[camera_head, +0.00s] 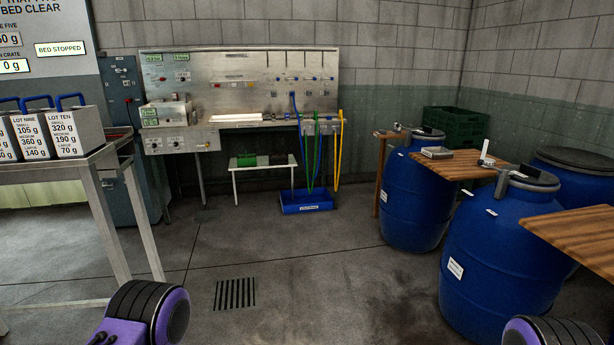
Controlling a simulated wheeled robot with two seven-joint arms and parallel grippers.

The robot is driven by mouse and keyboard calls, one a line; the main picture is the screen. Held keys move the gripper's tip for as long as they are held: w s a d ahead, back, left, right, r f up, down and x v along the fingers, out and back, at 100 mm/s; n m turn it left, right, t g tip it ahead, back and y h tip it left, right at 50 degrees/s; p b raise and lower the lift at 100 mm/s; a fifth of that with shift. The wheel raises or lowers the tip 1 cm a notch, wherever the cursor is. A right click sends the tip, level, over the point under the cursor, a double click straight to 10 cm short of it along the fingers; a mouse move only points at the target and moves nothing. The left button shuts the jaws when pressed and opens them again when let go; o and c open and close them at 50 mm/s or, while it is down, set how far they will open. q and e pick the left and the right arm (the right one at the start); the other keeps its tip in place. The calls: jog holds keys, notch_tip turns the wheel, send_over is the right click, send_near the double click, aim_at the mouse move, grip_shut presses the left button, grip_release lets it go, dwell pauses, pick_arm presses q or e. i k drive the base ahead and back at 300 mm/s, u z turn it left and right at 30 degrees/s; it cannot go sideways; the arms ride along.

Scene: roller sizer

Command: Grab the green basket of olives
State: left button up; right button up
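A dark green slatted crate (462,124) stands at the back right, by the wall, behind the blue barrels. Its lower part is hidden by a barrel lid and a wooden board. I cannot see olives in it. Purple and black rounded parts of my own arms show at the bottom left and bottom right edges. Neither of my grippers is in view.
Blue barrels (412,205) with wooden boards (462,166) fill the right side. A steel table (75,168) with lot boxes (72,133) stands left. A metal bench (240,85) and a blue tray (306,202) are at the back. The middle floor is clear, with a drain grate (235,294).

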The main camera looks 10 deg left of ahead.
aim_at(244, 160)
jog(key=u, duration=0.35)
jog(key=i, duration=2.25)
jog(key=u, duration=0.3)
jog(key=i, duration=2.5)
jog(key=z, duration=0.25)
jog(key=i, duration=1.55)
jog(key=z, duration=0.25)
